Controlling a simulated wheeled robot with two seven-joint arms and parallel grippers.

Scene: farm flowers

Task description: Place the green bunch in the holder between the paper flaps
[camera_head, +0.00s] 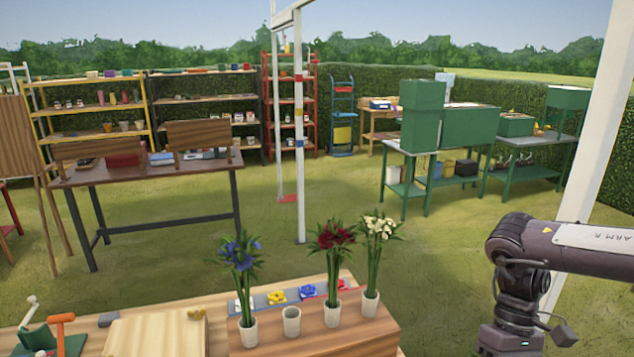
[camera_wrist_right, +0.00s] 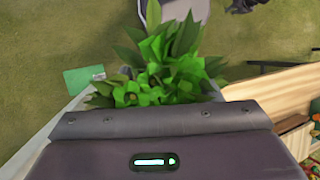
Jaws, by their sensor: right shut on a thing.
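The green bunch (camera_wrist_right: 165,65), a leafy clump, shows in the right wrist view just beyond the dark housing of my right gripper (camera_wrist_right: 160,108). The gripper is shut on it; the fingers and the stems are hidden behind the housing. Pale flat edges (camera_wrist_right: 62,118) show on either side of the gripper. I cannot tell whether they are paper flaps, and no holder between flaps can be made out. In the head view my right arm enters at the right, with its gripper out of frame. My left gripper is in neither view.
A wooden bench (camera_head: 370,335) bears an empty white pot (camera_head: 291,322) among pots of blue flowers (camera_head: 241,252), red flowers (camera_head: 333,236) and white flowers (camera_head: 380,226). A pale board (camera_head: 155,335) lies at left. A white post (camera_head: 590,130) stands at right. Grass lies beyond.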

